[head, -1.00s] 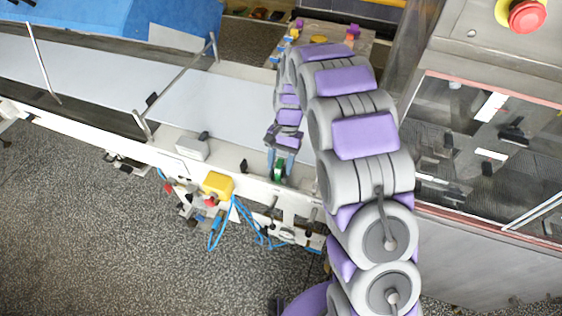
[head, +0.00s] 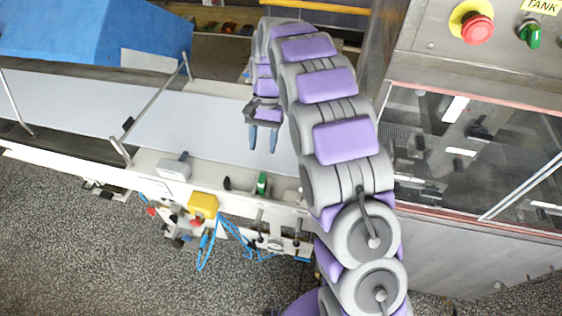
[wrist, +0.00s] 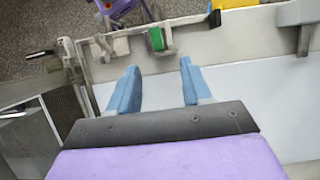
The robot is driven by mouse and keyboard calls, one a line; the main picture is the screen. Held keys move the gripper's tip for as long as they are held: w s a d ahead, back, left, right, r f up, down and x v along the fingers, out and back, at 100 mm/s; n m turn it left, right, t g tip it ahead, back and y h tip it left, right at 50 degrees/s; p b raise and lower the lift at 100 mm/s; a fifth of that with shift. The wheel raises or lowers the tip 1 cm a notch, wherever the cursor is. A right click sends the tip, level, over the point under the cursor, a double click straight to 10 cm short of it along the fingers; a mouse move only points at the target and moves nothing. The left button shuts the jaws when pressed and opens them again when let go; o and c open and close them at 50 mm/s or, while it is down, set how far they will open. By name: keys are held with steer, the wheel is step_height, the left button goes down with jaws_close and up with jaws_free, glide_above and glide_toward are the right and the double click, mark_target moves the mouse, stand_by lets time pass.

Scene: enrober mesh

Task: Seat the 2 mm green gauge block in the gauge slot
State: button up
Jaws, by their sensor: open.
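The green gauge block (head: 262,184) stands upright at the conveyor's near side rail. In the wrist view the green block (wrist: 157,39) sits in a pale holder (wrist: 167,36) on the rail, beyond my fingertips. Whether it is fully down in the slot cannot be told. My gripper (head: 263,148) is open and empty over the white belt, with its blue fingers pointing at the rail. In the wrist view the open fingers (wrist: 160,65) have a clear gap between them, apart from the block.
The white belt (head: 190,125) runs to the left. A yellow box (head: 203,206) with a red button and blue hoses hangs on the rail. Dark knobs flank the block. A steel cabinet with a window (head: 480,150) stands at right, and a blue hood (head: 95,35) is at upper left.

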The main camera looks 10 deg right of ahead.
steer(key=s+d+r+n, duration=0.1)
steer(key=s+d+r, duration=0.2)
steer(key=s, duration=0.2)
steer(key=s+d+r+t, duration=0.1)
steer(key=s+d+r, duration=0.15)
steer(key=s, duration=0.35)
steer(key=s+d+r+n, duration=0.1)
steer(key=s+d+r, duration=0.1)
steer(key=s+r, duration=0.25)
steer(key=s+d+f+n, duration=0.1)
steer(key=s+d, duration=0.1)
steer(key=s, duration=0.9)
steer(key=s+d+f+n+t+h, duration=0.1)
steer(key=s+d, duration=0.2)
steer(key=s, duration=0.7)
steer(key=shift+s+f+t, duration=0.15)
steer(key=shift+s+t, duration=0.15)
steer(key=shift+s, duration=0.05)
steer(key=shift+f+b, duration=0.55)
steer(key=shift+f, duration=0.05)
